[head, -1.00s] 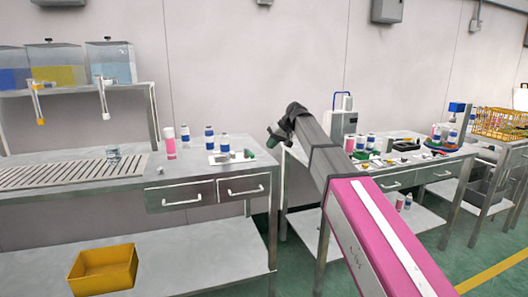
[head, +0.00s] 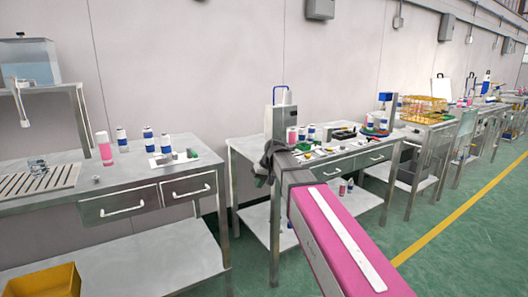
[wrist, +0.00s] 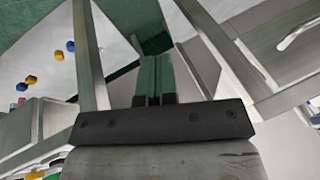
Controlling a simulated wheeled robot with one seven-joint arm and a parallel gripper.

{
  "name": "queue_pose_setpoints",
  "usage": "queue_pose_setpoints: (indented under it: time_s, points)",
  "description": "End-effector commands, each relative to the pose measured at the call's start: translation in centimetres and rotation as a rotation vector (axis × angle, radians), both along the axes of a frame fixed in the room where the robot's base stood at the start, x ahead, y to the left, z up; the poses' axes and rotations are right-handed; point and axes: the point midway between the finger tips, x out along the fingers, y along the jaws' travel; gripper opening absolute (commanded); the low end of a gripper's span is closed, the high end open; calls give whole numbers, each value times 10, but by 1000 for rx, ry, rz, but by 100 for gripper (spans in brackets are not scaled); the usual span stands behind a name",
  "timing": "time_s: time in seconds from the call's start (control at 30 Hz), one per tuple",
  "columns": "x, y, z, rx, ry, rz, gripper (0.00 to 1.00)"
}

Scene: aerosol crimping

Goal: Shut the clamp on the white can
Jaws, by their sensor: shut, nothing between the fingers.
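My gripper (head: 266,168) is in front of the left end of the middle workbench (head: 240,143), seen small and mostly dark in the head view. In the wrist view, its two fingers (wrist: 155,75) are together with nothing between them. Several white cans with blue tops stand in view: one (head: 302,133) on the middle workbench, others (head: 148,140) on the left bench. I cannot tell which is the task's can. A grey press with a blue handle (head: 283,108) stands behind my gripper. The clamp is too small or hidden to make out.
The left bench (head: 80,213) has drawers and a pink can (head: 105,148). A yellow bin (head: 45,284) sits on its lower shelf. Small yellow and blue pieces (wrist: 30,80) show in the wrist view. The green floor (head: 440,190) at right is open.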

Motion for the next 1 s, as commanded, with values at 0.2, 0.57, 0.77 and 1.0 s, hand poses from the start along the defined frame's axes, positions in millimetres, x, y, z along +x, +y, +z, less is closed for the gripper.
queue_pose_setpoints:
  time_s: [0.2, 0.57, 0.77, 1.0]
  points:
    - [-52, -74, -87, -107, 58, -124, 0]
    - [-152, -175, -193, -276, 141, -289, 0]
    - [-194, -208, -223, -340, 171, -341, 0]
    - [-195, -212, -227, -361, 168, -348, 44]
